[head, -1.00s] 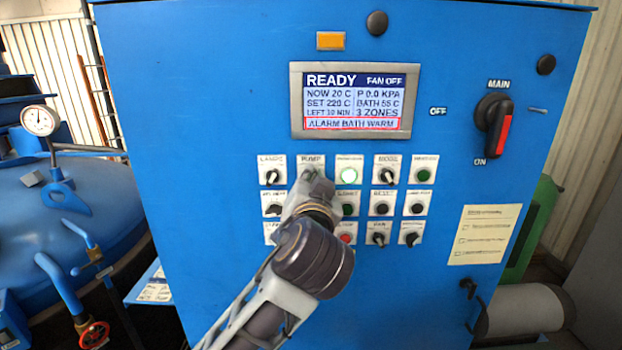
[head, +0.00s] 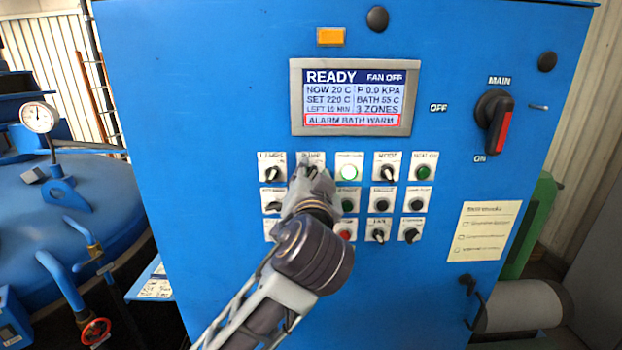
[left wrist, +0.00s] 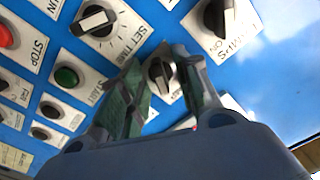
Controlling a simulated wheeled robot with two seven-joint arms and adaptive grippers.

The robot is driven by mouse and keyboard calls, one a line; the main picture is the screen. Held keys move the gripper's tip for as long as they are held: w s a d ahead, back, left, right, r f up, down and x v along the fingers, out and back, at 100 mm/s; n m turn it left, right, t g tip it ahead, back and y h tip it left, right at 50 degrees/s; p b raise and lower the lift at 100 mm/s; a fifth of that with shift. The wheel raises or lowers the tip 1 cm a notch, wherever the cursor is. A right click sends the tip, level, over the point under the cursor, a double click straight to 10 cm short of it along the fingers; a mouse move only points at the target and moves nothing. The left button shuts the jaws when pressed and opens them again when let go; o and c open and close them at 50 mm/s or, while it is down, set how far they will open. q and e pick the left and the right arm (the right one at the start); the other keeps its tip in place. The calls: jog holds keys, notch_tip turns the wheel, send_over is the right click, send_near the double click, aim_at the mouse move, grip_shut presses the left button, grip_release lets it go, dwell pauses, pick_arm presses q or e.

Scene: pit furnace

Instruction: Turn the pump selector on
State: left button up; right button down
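The pump selector (left wrist: 160,74) is a dark knob with a grey grip bar on a white plate. In the left wrist view it sits between the two fingers of my left gripper (left wrist: 162,88). The fingers are apart, one on each side of the knob; I cannot tell whether they touch it. In the head view my left gripper (head: 313,172) is at the panel, covering the knob. Only the upper part of the PUMP plate (head: 311,156) shows there. My right gripper is not in view.
Several other knobs and buttons lie close by. The screen (head: 352,98) above reads READY, FAN OFF, ALARM BATH WARM. The main switch (head: 494,122) is at the right.

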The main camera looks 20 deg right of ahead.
pick_arm(q)
jog(key=v, duration=1.2)
dwell(0.3)
